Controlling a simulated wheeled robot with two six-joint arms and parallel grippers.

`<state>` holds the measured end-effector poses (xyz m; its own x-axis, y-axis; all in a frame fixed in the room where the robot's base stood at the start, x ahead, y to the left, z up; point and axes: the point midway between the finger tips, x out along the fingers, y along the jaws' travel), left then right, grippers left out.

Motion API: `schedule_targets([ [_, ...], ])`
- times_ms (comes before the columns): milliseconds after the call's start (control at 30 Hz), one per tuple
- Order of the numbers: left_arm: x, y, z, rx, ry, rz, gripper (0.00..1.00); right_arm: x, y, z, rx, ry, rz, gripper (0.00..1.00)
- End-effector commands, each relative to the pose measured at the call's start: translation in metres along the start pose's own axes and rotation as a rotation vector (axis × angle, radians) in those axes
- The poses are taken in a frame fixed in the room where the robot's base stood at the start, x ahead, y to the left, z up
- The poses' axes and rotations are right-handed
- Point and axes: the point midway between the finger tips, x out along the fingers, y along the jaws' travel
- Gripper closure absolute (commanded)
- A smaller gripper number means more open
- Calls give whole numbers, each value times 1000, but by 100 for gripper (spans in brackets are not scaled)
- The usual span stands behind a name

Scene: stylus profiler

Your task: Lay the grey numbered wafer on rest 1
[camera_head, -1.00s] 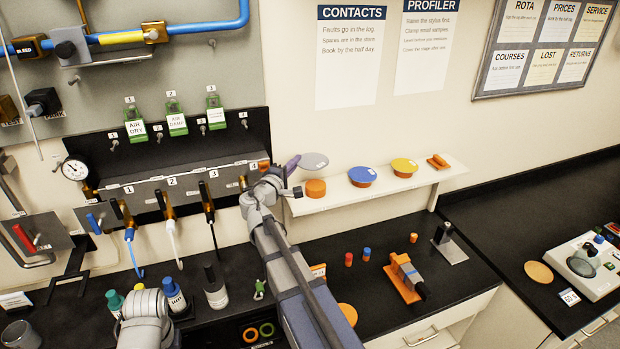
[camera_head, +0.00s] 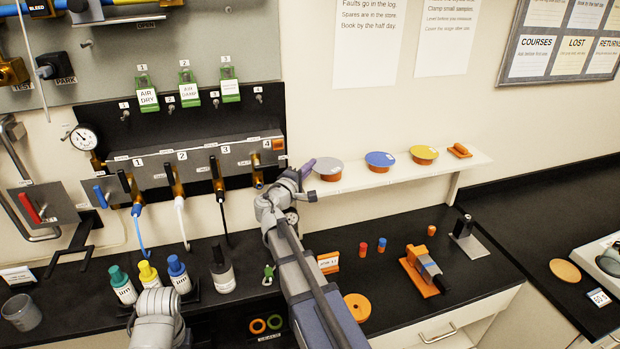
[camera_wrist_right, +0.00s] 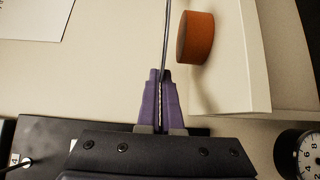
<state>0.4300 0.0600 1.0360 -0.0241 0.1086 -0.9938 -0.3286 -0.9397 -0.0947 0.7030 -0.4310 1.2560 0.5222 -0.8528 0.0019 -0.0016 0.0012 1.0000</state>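The grey numbered wafer (camera_head: 328,164) is over the leftmost orange rest (camera_head: 331,177) on the white wall shelf. My right gripper (camera_head: 305,168), with purple fingers, is shut on its left edge. In the right wrist view the wafer (camera_wrist_right: 167,30) appears edge-on as a thin line between the fingertips (camera_wrist_right: 161,78). A narrow gap shows there between it and the orange rest (camera_wrist_right: 195,37), so it looks level just above the rest. The wafer's number is too small to read. My left arm is at the bottom left; its gripper is not visible.
A blue wafer (camera_head: 380,158) and a yellow wafer (camera_head: 424,152) sit on rests to the right along the shelf (camera_head: 400,176). Orange pieces (camera_head: 460,150) lie at its right end. A valve panel (camera_head: 205,160) stands close left of my right gripper.

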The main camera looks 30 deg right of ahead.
Motion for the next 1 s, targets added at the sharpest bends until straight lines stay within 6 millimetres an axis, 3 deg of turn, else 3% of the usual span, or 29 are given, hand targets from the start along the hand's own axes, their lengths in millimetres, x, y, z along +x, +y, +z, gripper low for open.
schedule_targets([
  [33,14,1,-1,0,0,0,76,0,-14,0,0,0,0,100],
  [100,20,2,-1,-1,0,0,76,0,-20,0,0,0,0,100],
  [567,24,2,-1,-1,0,0,76,0,-24,0,0,0,0,100],
  [833,22,2,-1,-1,0,0,76,0,-22,0,0,0,0,68],
  [1000,22,2,-1,-1,0,0,76,0,-22,0,0,0,0,68],
])
